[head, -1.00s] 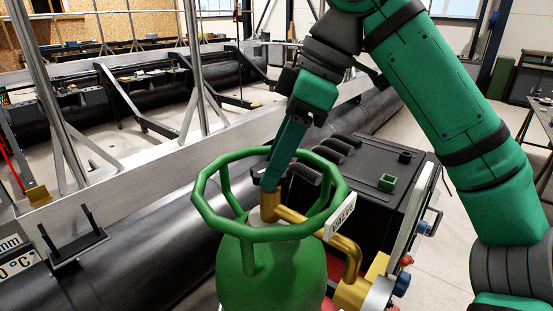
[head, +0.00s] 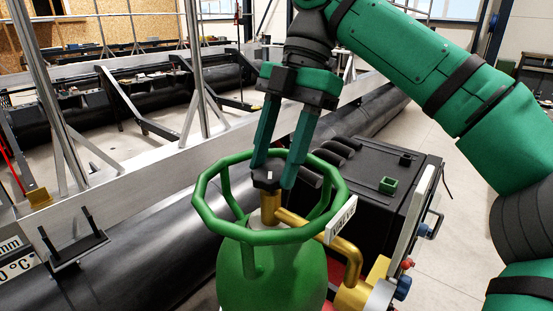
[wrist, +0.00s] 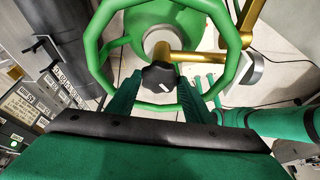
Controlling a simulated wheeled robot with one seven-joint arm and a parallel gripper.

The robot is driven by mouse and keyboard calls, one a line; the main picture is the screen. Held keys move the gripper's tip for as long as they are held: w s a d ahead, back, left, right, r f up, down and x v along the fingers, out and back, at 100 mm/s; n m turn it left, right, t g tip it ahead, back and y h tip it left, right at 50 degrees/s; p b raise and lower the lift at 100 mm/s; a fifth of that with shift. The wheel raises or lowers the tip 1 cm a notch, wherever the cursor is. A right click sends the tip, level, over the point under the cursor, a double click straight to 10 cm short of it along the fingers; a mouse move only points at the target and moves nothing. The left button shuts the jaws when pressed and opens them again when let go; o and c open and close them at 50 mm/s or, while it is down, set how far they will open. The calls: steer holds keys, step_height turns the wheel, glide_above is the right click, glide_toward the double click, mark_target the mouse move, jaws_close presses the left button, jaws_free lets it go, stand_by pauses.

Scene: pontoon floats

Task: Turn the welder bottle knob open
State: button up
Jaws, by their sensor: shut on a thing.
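The green welder bottle (head: 270,275) stands upright with a green ring guard (head: 340,190) around its top. Its black lobed knob (head: 266,179) sits on the brass valve (head: 271,208) inside the ring and carries a white mark. My gripper (head: 273,178) reaches down into the ring from above, with one finger on each side of the knob, and is shut on it. In the wrist view the knob (wrist: 158,77) lies between the fingertips. The brass pipe (head: 345,250) runs from the valve to the right.
A black welder box (head: 375,180) stands close behind the bottle at right. A large black pontoon pipe (head: 130,260) lies at left. Open floor (head: 420,130) shows at right.

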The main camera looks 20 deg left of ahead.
steer(key=shift+n, duration=0.6)
steer(key=shift+h, duration=0.3)
steer(key=o, duration=1)
steer(key=shift+a, duration=0.1)
steer(key=shift+o, duration=0.2)
